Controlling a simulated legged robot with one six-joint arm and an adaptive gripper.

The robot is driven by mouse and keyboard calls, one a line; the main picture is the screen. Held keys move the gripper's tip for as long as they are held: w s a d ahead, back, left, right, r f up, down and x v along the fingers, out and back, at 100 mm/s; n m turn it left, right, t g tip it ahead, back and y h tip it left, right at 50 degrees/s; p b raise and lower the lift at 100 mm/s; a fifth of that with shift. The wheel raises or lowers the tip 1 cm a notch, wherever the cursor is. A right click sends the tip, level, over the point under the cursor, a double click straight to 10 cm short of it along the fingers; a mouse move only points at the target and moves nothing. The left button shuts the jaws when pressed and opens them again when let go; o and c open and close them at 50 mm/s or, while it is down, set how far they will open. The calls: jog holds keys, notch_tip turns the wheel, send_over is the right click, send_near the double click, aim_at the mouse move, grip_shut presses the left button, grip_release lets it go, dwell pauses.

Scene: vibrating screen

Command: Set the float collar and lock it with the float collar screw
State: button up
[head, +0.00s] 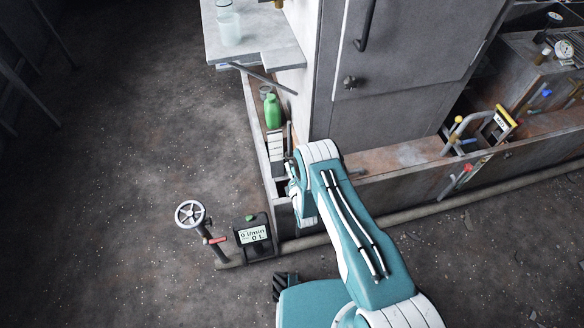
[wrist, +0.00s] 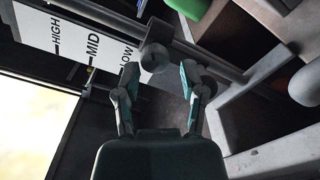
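In the wrist view, a dark rod runs diagonally beside a white scale plate (wrist: 75,42) marked HIGH, MID and LOW. A grey rounded collar-like part (wrist: 155,52) sits on this rod near the LOW mark. I cannot tell the float collar from its screw here. My gripper (wrist: 159,76) is open, its two teal-padded fingers apart. The grey part is just beyond and between the fingertips; contact is not clear. In the head view, my arm hides the gripper and the collar. The scale plate shows there as a small white strip (head: 276,146).
A green bottle (head: 272,111) stands in the trough behind the scale. A grey cabinet (head: 395,110) rises to the right of it. A valve wheel (head: 190,214) and a flow meter (head: 254,236) stand at lower left. The floor on the left is open.

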jog(key=shift+w+r, duration=0.15)
jog(key=v, duration=1.2)
dwell(0.4)
